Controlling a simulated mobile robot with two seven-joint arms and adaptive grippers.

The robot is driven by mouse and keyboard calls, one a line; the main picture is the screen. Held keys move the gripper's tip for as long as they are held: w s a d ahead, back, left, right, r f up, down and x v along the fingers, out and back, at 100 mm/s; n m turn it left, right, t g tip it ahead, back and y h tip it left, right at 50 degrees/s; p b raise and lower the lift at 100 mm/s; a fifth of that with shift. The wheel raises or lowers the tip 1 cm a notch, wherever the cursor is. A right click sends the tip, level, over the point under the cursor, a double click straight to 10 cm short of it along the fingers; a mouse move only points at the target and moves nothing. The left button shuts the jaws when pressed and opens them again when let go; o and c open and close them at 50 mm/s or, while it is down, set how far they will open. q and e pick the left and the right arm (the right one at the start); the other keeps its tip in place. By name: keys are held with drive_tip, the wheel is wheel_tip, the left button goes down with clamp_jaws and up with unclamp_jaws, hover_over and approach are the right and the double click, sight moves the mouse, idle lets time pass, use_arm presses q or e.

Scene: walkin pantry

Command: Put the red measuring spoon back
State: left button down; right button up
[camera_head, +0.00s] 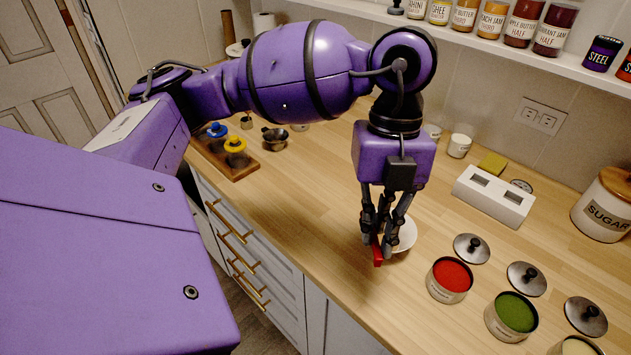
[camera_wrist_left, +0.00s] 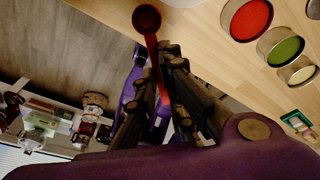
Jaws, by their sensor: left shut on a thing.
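The red measuring spoon (camera_head: 377,254) is held between the fingers of my left gripper (camera_head: 378,240), above the wooden counter. In the left wrist view its round bowl (camera_wrist_left: 147,18) sticks out past the fingertips (camera_wrist_left: 165,62), with the red handle running back between the fingers. A wooden board (camera_head: 240,172) at the left of the counter carries a blue piece (camera_head: 216,130) and a yellow piece (camera_head: 235,145). My arm hides part of the board's surroundings. My right gripper is not in view.
A white dish (camera_head: 405,236) lies just behind the gripper. Open tins with red (camera_head: 451,274) and green (camera_head: 515,313) contents stand right of it, lids (camera_head: 471,248) beside them. A dark metal cup (camera_head: 274,139) stands near the board. The counter between board and gripper is largely clear.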

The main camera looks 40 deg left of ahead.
use_arm(q)
drive_tip(key=s+a+t, duration=0.1)
drive_tip(key=a, duration=0.4)
drive_tip(key=y, duration=0.1)
hover_over(333, 217)
drive_tip(key=shift+t, duration=0.4)
drive_tip(key=f, duration=0.9)
drive_tip(key=shift+s+d, duration=0.25)
drive_tip(key=shift+d, duration=0.1)
drive_tip(key=shift+w+a+f, duration=0.1)
drive_tip(key=shift+f, duration=0.15)
drive_tip(key=f, duration=0.3)
drive_tip(key=shift+w+a+f, duration=0.1)
drive_tip(key=shift+w+a, duration=0.05)
drive_tip(key=shift+w, duration=0.05)
drive_tip(key=shift+f, duration=0.25)
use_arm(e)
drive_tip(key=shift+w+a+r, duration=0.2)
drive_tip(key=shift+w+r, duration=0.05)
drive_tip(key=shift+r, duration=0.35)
use_arm(q)
drive_tip(key=c, duration=1.8)
unclamp_jaws()
drive_tip(key=shift+f, duration=0.1)
drive_tip(key=shift+c, duration=0.2)
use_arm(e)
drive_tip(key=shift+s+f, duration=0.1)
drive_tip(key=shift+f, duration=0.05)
